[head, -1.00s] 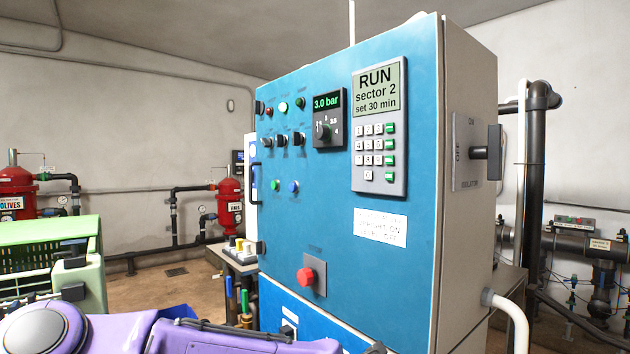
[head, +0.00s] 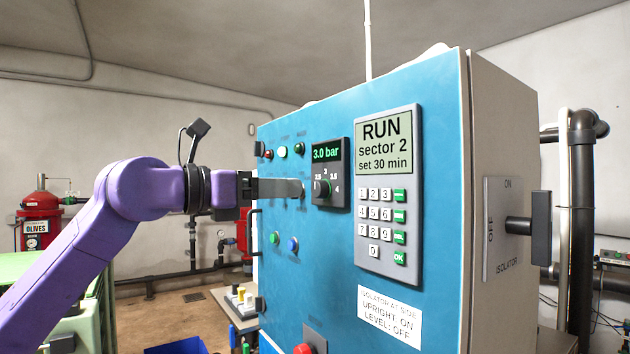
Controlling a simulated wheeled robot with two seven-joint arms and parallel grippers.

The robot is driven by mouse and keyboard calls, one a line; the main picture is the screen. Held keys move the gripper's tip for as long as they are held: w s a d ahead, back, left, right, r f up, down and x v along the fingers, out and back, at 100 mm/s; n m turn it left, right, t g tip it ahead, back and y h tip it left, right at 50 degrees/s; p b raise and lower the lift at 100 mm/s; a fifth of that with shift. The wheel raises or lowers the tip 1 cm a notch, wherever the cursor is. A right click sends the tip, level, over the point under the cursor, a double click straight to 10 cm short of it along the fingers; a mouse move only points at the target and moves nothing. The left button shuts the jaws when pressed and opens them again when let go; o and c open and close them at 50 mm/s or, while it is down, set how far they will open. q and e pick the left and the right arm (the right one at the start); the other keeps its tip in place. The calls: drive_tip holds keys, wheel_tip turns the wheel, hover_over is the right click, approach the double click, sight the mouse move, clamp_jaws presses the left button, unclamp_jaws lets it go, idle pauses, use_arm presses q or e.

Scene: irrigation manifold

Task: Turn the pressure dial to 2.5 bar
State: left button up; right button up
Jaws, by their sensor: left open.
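The pressure dial (head: 322,188) is a small dark knob on a black panel on the blue cabinet door, with a scale marked around it up to 4. The green display (head: 326,153) above it reads 3.0 bar. My left gripper (head: 300,189) is raised in front of the door, its fingers pointing right at the dial's height. The gripper is open and holds nothing that I can see. It hides part of the switch row. My right gripper is not in view.
Right of the dial are a keypad (head: 387,226) and a screen (head: 384,145) reading RUN sector 2, set 30 min. A black isolator handle (head: 541,226) sticks out from the cabinet's right side. A red stop button (head: 303,349) sits below.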

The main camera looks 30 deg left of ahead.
sight(314, 190)
use_arm(q)
drive_tip(key=p+x, duration=0.2)
drive_tip(key=x, duration=0.5)
drive_tip(key=shift+w+a+f, duration=0.15)
drive_tip(key=shift+w+f, duration=0.05)
drive_tip(key=shift+s+r, duration=0.2)
drive_tip(key=shift+s, duration=0.55)
drive_tip(key=shift+c, duration=1.2)
drive_tip(key=shift+a, duration=0.1)
drive_tip(key=c, duration=0.8)
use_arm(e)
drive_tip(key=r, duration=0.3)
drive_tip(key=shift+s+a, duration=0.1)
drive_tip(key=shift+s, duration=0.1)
use_arm(q)
drive_tip(key=shift+f, duration=0.1)
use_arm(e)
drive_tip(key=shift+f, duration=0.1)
